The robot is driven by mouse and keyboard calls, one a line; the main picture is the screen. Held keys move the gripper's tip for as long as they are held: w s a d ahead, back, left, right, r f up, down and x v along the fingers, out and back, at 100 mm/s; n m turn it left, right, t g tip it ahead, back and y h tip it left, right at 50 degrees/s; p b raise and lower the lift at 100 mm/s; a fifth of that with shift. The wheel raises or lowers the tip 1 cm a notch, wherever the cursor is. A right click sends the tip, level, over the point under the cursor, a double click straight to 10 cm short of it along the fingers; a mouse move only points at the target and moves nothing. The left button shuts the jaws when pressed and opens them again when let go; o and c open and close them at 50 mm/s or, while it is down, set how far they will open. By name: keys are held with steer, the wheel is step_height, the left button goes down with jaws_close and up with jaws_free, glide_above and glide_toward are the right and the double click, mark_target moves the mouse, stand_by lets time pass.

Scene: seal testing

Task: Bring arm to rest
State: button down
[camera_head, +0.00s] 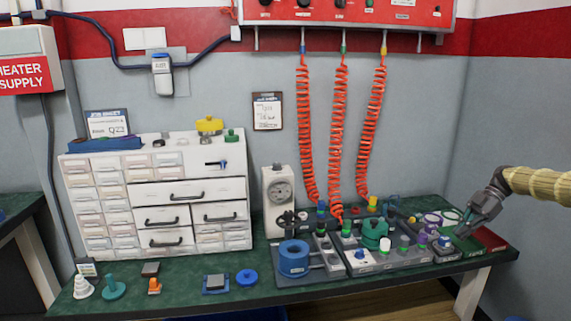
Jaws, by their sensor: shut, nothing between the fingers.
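My arm comes in from the right edge, and my gripper (468,227) hangs at its end over the right end of the green-topped workbench (185,277). The gripper points down and to the left, and its fingers are shut with nothing held. It is close above the small parts at the right end of the bench. Whether it touches any of them cannot be told from this view.
A white drawer cabinet (158,216) stands at the bench's left. A gauge unit (279,196) stands mid-bench. Blue (293,257) and green (375,234) fittings sit in trays. Orange coiled hoses (339,130) hang from a red panel (345,12). The bench's front left has small parts with gaps between.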

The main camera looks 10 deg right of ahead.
steer(key=w+a+f+m+h, duration=0.1)
steer(key=w+a+f+m, duration=0.15)
steer(key=a+f, duration=0.75)
steer(key=w+a+f+m+h, duration=0.1)
steer(key=w+a+f+m, duration=0.15)
steer(key=a+f, duration=0.85)
steer(key=s+a+f+m+h, duration=0.1)
steer(key=s+a+f+m, duration=0.2)
steer(key=s+a+f, duration=0.7)
steer(key=s+a+f+m+h, duration=0.25)
steer(key=s+a+f, duration=0.25)
steer(key=a+f, duration=0.5)
steer(key=s+a+f+m+h, duration=0.1)
steer(key=s+a+m, duration=0.3)
steer(key=s, duration=0.9)
steer(key=s+a+f+m+h, duration=0.1)
steer(key=s+a+m, duration=0.2)
steer(key=s, duration=1)
steer(key=s+d+r+m+t+h, duration=0.1)
steer(key=s+r+m, duration=0.15)
steer(key=s, duration=0.55)
step_height(320, 180, up, 13)
steer(key=p, duration=1.3)
steer(key=shift+w+d+r, duration=0.15)
steer(key=shift+w, duration=0.15)
